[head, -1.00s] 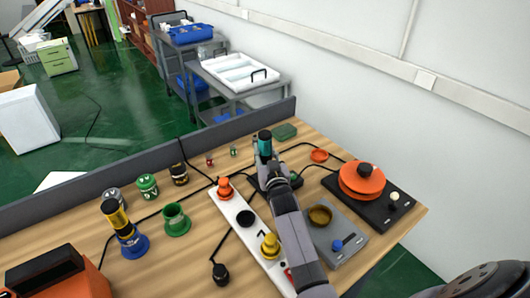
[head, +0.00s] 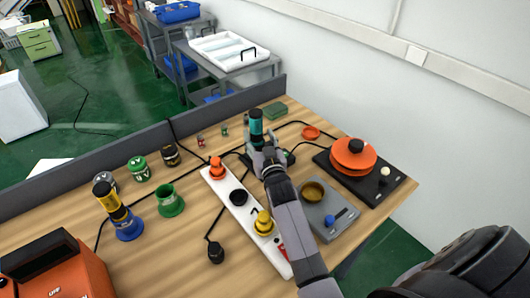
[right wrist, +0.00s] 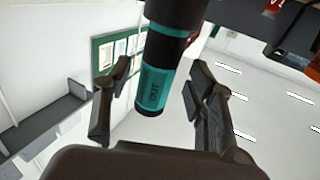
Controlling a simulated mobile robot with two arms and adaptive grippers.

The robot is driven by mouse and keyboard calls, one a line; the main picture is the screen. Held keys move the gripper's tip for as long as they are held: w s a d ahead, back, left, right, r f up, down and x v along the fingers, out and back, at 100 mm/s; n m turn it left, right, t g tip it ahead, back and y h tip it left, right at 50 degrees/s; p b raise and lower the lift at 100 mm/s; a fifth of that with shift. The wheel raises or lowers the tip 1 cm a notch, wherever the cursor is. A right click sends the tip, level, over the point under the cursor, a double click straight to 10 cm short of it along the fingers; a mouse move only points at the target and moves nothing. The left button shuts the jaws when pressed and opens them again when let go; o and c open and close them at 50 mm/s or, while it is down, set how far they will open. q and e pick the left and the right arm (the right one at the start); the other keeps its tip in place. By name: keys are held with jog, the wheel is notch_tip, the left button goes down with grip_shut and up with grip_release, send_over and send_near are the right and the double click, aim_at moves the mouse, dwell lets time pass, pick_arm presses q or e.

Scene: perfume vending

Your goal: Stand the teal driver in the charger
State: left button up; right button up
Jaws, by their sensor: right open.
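The teal driver (head: 256,128), teal with black bands and a black top, stands upright near the back of the table. Its lower end is hidden behind my right gripper (head: 265,157). A dark charger (head: 288,158) shows partly behind the gripper, at the driver's foot; I cannot tell how deep the driver sits in it. In the right wrist view the driver (right wrist: 154,90) hangs into the picture between the two spread fingers of the gripper (right wrist: 155,108), with gaps on both sides. My left gripper is not in view.
A white power strip (head: 225,195) with orange, black and yellow plugs lies left of my right arm. A grey scale (head: 330,210) and a black unit with an orange disc (head: 352,155) stand right. A yellow driver in a blue base (head: 128,228) stands left. Cables cross the table.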

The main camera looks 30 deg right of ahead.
jog(key=b+v, duration=0.1)
jog(key=v, duration=0.7)
